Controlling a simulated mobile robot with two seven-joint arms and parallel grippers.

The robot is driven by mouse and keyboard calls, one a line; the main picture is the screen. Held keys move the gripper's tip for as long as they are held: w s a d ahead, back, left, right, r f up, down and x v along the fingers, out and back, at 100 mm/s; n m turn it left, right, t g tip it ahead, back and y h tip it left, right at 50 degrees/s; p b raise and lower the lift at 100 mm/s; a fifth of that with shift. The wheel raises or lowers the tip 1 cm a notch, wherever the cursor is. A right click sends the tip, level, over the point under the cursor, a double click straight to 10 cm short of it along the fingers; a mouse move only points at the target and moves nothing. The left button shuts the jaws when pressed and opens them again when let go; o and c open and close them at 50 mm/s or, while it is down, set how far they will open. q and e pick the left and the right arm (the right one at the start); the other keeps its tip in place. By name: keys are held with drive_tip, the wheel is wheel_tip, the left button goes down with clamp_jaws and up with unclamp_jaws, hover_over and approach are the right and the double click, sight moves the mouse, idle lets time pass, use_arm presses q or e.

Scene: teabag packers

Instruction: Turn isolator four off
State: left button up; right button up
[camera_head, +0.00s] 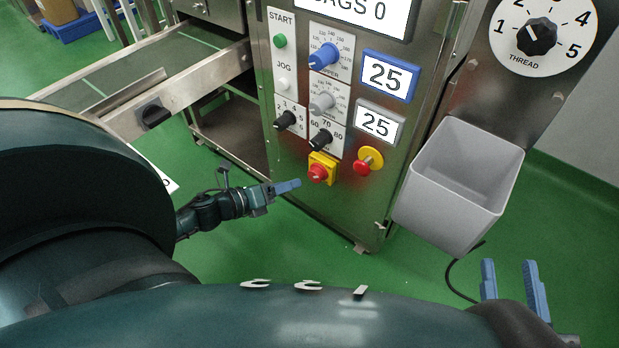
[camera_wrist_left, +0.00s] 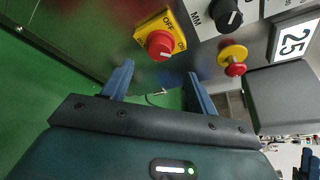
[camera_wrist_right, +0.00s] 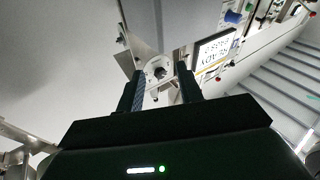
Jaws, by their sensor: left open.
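A red rotary isolator knob on a yellow plate (camera_head: 318,172) sits low on the steel machine's front panel. In the left wrist view the isolator (camera_wrist_left: 160,44) shows OFF and ON marks on its plate; I cannot tell which mark the knob points to. No isolator number is readable. My left gripper (camera_head: 290,186) is just left of and below the isolator, apart from it. In its wrist view the fingers are spread and empty, with the knob showing beyond the gap between the fingertips. My right gripper (camera_head: 509,264) is open and empty at the lower right, away from the panel.
A red mushroom button on a yellow base (camera_head: 367,161) is right of the isolator. Black knobs (camera_head: 321,138) are just above. A grey bin (camera_head: 463,180) hangs at the panel's right. A steel conveyor frame (camera_head: 150,85) extends left.

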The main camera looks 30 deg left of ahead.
sight(312, 176)
use_arm(q)
drive_tip(key=b+x, duration=0.2)
drive_tip(key=x, duration=0.6)
drive_tip(key=shift+w, duration=0.25)
use_arm(e)
drive_tip(key=shift+a+m+y, duration=0.25)
drive_tip(key=shift+m+y, duration=0.05)
use_arm(q)
drive_tip(key=shift+c, duration=0.6)
drive_tip(key=c, duration=0.9)
